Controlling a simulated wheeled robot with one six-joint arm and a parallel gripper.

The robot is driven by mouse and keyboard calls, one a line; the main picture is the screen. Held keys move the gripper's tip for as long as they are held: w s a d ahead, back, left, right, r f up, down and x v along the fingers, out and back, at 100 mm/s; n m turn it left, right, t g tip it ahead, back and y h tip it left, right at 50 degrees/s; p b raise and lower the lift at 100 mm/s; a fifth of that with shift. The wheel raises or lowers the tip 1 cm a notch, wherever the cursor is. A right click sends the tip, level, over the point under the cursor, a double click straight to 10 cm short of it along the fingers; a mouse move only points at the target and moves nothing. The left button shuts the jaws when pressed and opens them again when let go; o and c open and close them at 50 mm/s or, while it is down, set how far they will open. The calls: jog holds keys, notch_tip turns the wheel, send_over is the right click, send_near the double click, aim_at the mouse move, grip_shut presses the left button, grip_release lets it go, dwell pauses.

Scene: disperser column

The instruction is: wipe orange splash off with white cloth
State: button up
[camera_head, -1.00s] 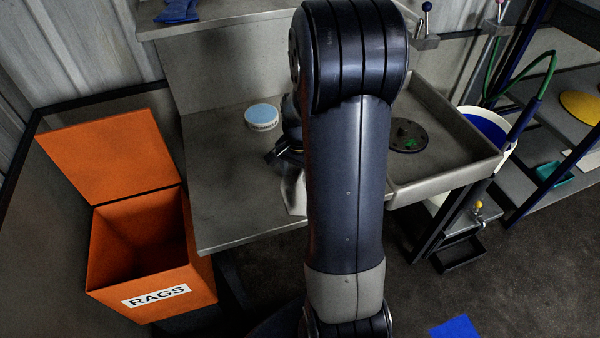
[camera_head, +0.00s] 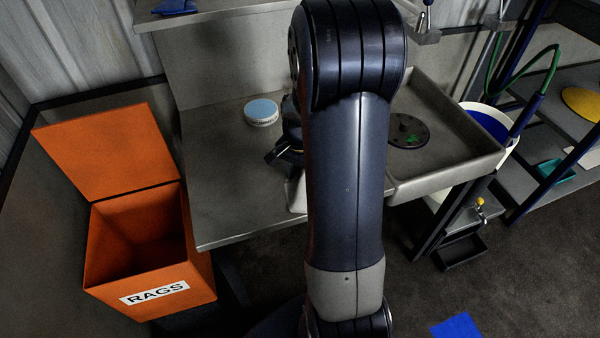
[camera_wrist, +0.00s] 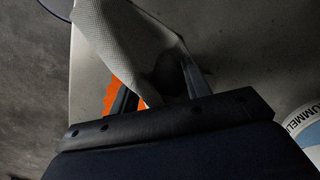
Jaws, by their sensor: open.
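The white cloth (camera_wrist: 112,32) lies on the grey bench under and in front of my gripper (camera_wrist: 157,88) in the wrist view. A small part of it also shows beside my arm in the head view (camera_head: 297,196). My gripper is open, with its two fingers apart at the near edge of the cloth. I cannot tell whether they touch it. An orange patch (camera_wrist: 110,96), which looks like the splash, shows beside the left finger, partly covered by the cloth and finger. In the head view my arm hides most of the gripper and the splash.
A blue-topped tin (camera_head: 261,112) stands on the bench (camera_head: 225,200) behind my gripper. The open orange rags bin (camera_head: 150,255) is left of the bench. A sink (camera_head: 440,160) with a dark drain plate (camera_head: 407,131) lies to the right. A blue sheet (camera_head: 457,327) lies on the floor.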

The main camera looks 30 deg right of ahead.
jog(key=c, duration=0.9)
jog(key=shift+f, duration=0.1)
grip_shut()
jog(key=shift+r+p, duration=0.25)
jog(key=shift+p, duration=0.05)
jog(key=p, duration=0.2)
jog(key=shift+r+p, duration=0.15)
jog(key=shift+p, duration=0.25)
